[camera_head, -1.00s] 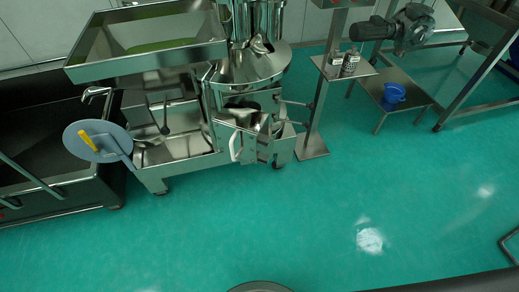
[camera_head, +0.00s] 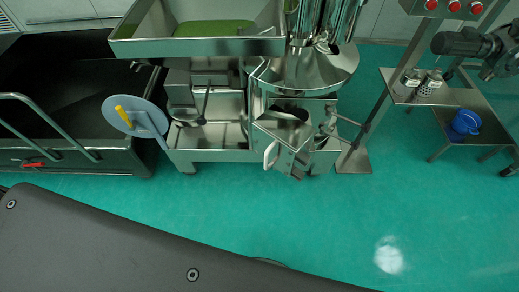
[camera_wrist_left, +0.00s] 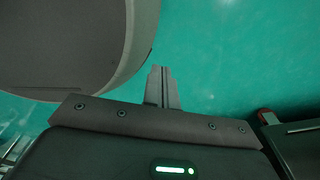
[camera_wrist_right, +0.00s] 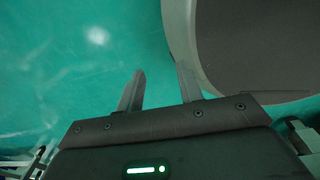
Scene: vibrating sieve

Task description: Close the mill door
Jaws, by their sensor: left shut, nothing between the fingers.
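A round grey-blue disc (camera_head: 135,117) with a yellow handle (camera_head: 124,117), which looks like the mill door, stands swung out at the left front of the steel machine (camera_head: 215,155) in the head view. Beside it the machine's lower frame is open. A steel box (camera_head: 283,143) with a pale loop handle sits at the machine's front right. My left gripper (camera_wrist_left: 163,72) is shut and empty over green floor in the left wrist view. My right gripper (camera_wrist_right: 160,75) is open and empty over the floor. Neither gripper's fingers show in the head view, both apart from the disc.
A dark cart (camera_head: 70,150) with a bent rail stands left of the disc. A steel stand (camera_head: 355,160) and a low table with a blue bucket (camera_head: 464,122) are at right. A dark part of mine covers the lower left. Green floor in front of the machine is clear.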

